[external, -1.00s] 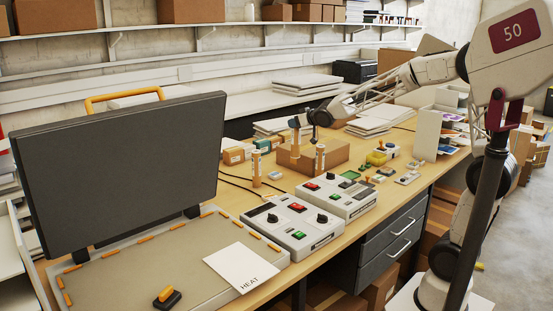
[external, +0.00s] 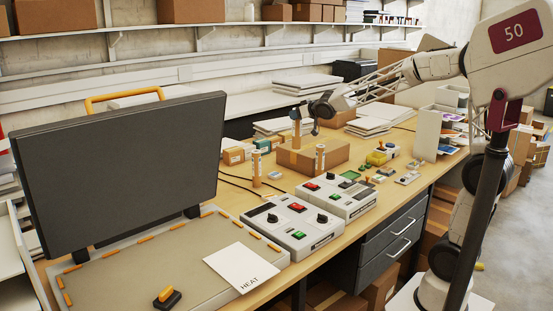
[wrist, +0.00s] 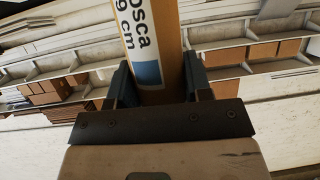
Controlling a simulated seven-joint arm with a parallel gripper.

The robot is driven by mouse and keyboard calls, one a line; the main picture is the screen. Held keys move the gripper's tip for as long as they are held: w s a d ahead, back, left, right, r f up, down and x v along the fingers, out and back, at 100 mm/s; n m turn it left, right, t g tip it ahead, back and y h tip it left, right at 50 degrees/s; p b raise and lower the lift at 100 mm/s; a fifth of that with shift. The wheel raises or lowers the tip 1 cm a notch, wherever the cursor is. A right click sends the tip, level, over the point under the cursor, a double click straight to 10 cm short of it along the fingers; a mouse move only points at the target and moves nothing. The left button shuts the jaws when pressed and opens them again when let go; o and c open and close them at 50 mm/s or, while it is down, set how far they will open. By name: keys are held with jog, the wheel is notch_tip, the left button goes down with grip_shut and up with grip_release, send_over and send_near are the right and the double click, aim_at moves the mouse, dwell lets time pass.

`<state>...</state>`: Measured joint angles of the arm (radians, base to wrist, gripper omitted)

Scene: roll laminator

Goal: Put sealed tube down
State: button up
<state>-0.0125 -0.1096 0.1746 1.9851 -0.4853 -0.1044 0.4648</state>
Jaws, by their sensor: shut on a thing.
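My gripper (wrist: 152,85) is shut on a brown cardboard tube (wrist: 172,85) with a white and blue label, filling the space between its dark fingers in the wrist view.
Small cartons (external: 236,154) sit left of the box. Two control units (external: 293,227) and a large press with its dark lid raised (external: 120,165) stand nearer the camera.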

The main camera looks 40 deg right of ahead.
jog(key=w+d+m+g+h, duration=0.1)
jog(key=d+m+h, duration=0.4)
jog(key=d, duration=2)
jog(key=shift+w+h, duration=0.45)
jog(key=shift+h, duration=0.05)
jog(key=shift+f, duration=2.5)
jog(key=w+d, duration=0.2)
jog(key=w, duration=0.5)
jog(key=w+d+f, duration=0.1)
jog(key=w+d, duration=0.1)
jog(key=w, duration=0.5)
jog(key=shift+w+f, duration=0.25)
jog(key=shift+w, duration=0.05)
jog(key=shift+w+d, duration=0.1)
